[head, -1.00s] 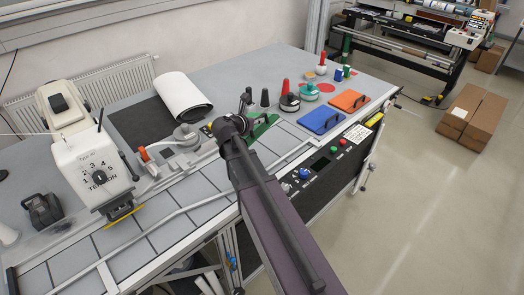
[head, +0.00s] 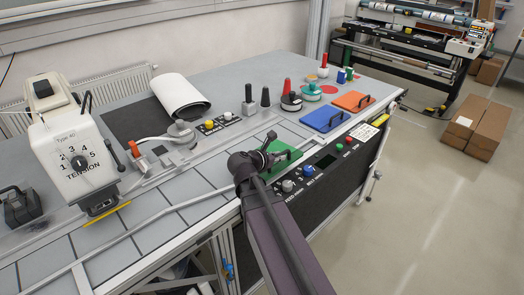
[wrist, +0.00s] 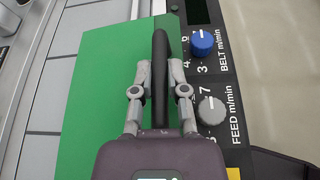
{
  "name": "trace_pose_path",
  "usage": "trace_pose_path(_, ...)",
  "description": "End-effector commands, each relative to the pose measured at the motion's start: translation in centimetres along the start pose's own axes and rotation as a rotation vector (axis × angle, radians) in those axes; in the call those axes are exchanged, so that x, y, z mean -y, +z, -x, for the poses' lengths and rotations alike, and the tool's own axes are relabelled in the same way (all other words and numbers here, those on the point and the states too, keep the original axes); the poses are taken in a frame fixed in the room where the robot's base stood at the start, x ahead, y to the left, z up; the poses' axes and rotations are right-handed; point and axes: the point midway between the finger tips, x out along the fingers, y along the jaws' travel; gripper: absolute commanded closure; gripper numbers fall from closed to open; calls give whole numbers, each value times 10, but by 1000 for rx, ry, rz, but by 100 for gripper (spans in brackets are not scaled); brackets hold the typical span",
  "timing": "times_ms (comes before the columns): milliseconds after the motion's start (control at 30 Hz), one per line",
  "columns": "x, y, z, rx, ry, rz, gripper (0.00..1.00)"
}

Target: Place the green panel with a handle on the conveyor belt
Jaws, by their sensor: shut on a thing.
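The green panel (head: 282,165) has a black bar handle (wrist: 161,75) on its face. My gripper (wrist: 160,88) is shut on that handle, with one finger on each side. In the head view my gripper (head: 268,158) and arm hide part of the panel. The panel is at the front side of the grey segmented conveyor belt (head: 122,238), by the control panel. In the wrist view it covers part of the front rail, with belt segments (wrist: 40,97) to its left. I cannot tell its height above the surface.
The control panel has a blue knob (wrist: 202,42) and a grey knob (wrist: 212,109) close beside the green panel. A blue panel (head: 325,118) and an orange panel (head: 353,101) lie further right. A white tension box (head: 75,150) stands at the left.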

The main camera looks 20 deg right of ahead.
Motion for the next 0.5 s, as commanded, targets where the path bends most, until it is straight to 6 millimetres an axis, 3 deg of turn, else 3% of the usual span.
trace_pose_path(500,-2,0,-3,1,-2,-4,100)
